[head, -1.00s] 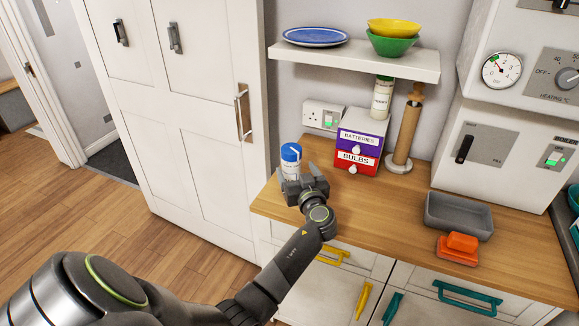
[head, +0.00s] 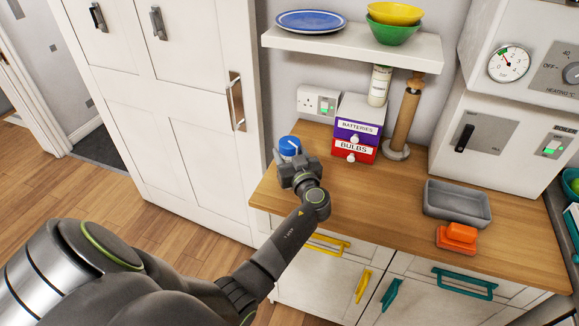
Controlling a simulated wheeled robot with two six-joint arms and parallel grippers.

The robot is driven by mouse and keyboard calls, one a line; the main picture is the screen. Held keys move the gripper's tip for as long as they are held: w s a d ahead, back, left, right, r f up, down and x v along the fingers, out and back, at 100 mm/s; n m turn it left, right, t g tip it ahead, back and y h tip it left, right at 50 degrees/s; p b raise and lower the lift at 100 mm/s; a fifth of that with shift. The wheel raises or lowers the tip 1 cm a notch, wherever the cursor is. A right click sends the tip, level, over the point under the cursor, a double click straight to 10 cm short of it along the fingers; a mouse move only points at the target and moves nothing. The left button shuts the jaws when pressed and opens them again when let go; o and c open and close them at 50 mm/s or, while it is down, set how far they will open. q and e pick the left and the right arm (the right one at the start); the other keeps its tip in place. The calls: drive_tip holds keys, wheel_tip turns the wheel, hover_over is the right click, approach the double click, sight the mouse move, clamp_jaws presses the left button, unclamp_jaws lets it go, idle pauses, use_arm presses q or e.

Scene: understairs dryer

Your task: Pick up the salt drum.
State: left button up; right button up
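A white drum with a blue lid, which I take for the salt drum (head: 290,146), stands near the left end of the wooden worktop (head: 420,255). Only its lid shows clearly; its label cannot be read. My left gripper (head: 294,166) is right in front of the drum and hides most of its body. The gripper's fingers are mostly hidden, so I cannot tell whether they are apart or closed on the drum. My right gripper is not in view.
A shelf (head: 350,45) with bowls hangs above. A grey tray (head: 457,202) and an orange block (head: 457,237) sit right.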

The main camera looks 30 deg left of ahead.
use_arm(q)
drive_tip(key=shift+c, duration=1.1)
drive_tip(key=c, duration=0.5)
drive_tip(key=shift+c, duration=1.1)
drive_tip(key=shift+a, duration=0.1)
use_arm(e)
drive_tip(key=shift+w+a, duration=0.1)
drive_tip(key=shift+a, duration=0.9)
